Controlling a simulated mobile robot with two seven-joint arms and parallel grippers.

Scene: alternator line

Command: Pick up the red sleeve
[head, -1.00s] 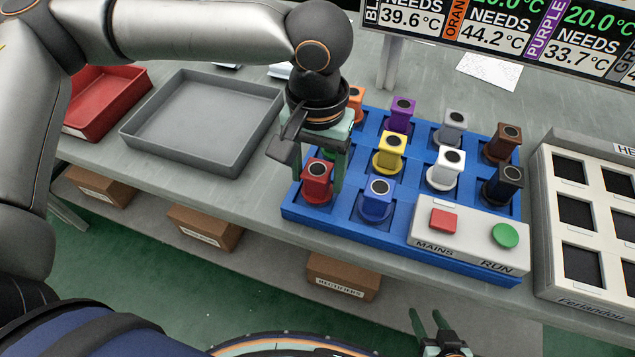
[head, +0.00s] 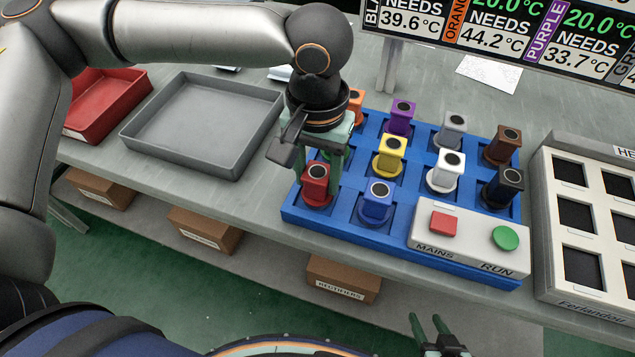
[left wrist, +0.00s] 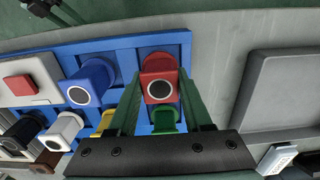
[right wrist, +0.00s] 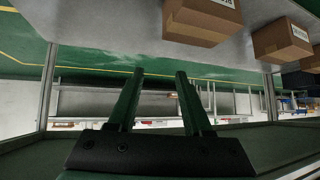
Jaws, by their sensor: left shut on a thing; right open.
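The red sleeve (head: 316,184) stands at the front left corner of the blue rack (head: 345,229), a square block with a dark round top on a round flange. My left gripper (head: 325,180) reaches down from above and is shut on it. In the left wrist view the red sleeve (left wrist: 159,84) lies between the two green fingers (left wrist: 155,100). It looks still seated at its place in the rack; I cannot tell any gap beneath it. My right gripper (head: 428,322) is open and empty at the bottom, off the bench; its fingers are apart in the right wrist view (right wrist: 160,85).
Blue (head: 377,202), yellow (head: 389,152), white (head: 446,171) and other coloured sleeves stand close by in the rack. A control box (head: 470,244) with red and green buttons sits at its front right. A grey tray (head: 152,157) and a red bin (head: 118,75) lie to the left.

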